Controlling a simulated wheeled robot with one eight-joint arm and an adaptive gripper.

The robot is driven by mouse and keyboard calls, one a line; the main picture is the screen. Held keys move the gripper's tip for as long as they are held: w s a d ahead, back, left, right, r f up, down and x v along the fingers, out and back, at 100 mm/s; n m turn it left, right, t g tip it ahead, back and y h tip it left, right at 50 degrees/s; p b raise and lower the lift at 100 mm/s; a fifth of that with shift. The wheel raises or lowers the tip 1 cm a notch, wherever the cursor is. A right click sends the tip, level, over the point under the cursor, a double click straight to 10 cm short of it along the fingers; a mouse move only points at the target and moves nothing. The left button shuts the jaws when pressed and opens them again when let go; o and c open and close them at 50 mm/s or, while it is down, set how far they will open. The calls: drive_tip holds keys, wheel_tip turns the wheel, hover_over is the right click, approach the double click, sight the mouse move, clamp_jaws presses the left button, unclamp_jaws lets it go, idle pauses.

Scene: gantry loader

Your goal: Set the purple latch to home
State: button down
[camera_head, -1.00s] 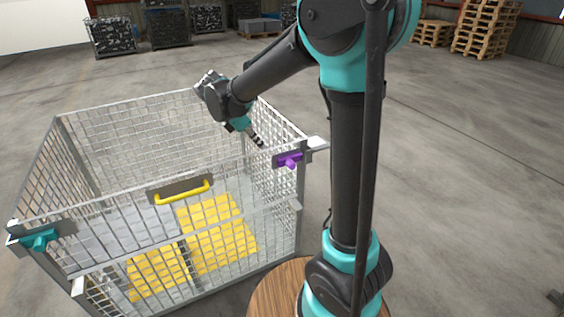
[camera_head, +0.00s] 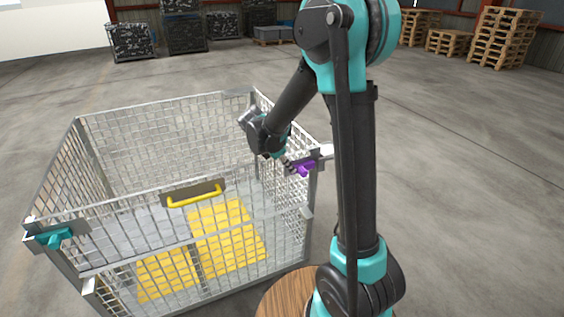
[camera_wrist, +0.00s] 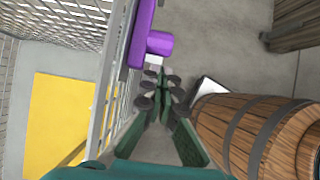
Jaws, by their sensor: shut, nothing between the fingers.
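The purple latch (camera_head: 303,169) sits at the right end of the front gate's top rail on the wire mesh cage (camera_head: 130,209). In the wrist view the purple latch (camera_wrist: 145,38) shows as a bar along the mesh with a round knob sticking out to the right. My gripper (camera_head: 290,164) is at the left of the latch in the head view, close to it. In the wrist view my gripper (camera_wrist: 160,92) is shut and empty, its fingertips just below the knob. I cannot tell whether they touch it.
A teal latch (camera_head: 54,237) is at the cage's left front corner. A yellow handle (camera_head: 195,196) is mid-rail, with yellow panels (camera_head: 226,236) inside the cage. A wooden barrel (camera_wrist: 240,125) stands beside the cage. Pallets (camera_head: 503,38) are far back.

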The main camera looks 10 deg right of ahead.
sight(303, 170)
drive_tip(key=shift+w+d+f, duration=0.2)
drive_tip(key=shift+d+f, duration=0.1)
drive_tip(key=shift+d, duration=0.2)
drive_tip(key=shift+w+d+f, duration=0.15)
drive_tip(key=shift+d+f, duration=0.1)
drive_tip(key=shift+d, duration=0.2)
drive_tip(key=shift+d, duration=0.1)
drive_tip(key=d, duration=0.1)
drive_tip(key=w+d, duration=0.1)
drive_tip(key=d, duration=0.1)
drive_tip(key=a, duration=0.1)
drive_tip(key=s+a+r, duration=0.1)
drive_tip(key=a+r, duration=0.1)
drive_tip(key=a, duration=0.1)
drive_tip(key=shift+s+r, duration=0.15)
drive_tip(key=shift+r, duration=0.1)
drive_tip(key=v, duration=0.9)
drive_tip(key=shift+r, duration=0.1)
